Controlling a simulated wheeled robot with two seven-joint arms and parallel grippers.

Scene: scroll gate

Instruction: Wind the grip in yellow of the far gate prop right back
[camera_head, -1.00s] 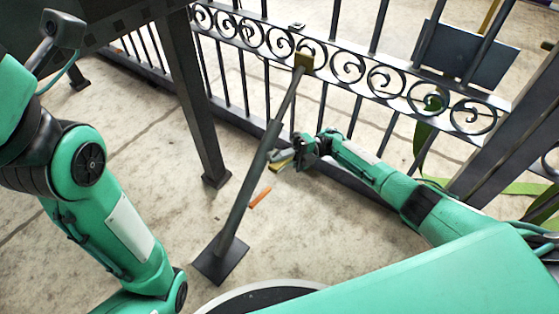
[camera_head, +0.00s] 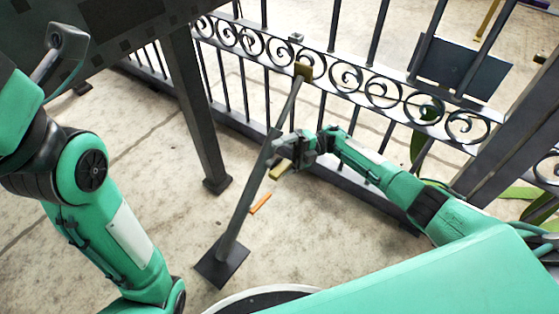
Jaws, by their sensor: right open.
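A dark diagonal gate prop (camera_head: 240,212) runs from a square foot plate (camera_head: 222,264) on the floor up to a yellow bracket (camera_head: 304,71) on the gate's scroll band (camera_head: 345,82). A short yellow grip (camera_head: 280,172) shows beside the prop's middle. A thin orange bar (camera_head: 260,203) shows lower down, close to the prop. My right gripper (camera_head: 282,149) is open, just above the yellow grip and by the prop's tube. Its fingers are small and partly overlap the prop, so contact cannot be told. My left arm stands at the left; its gripper is out of view.
The dark gate (camera_head: 262,100) with upright bars spans the back. A dark post (camera_head: 200,120) stands left of the prop. Pale floor (camera_head: 110,160) is bare left of the prop.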

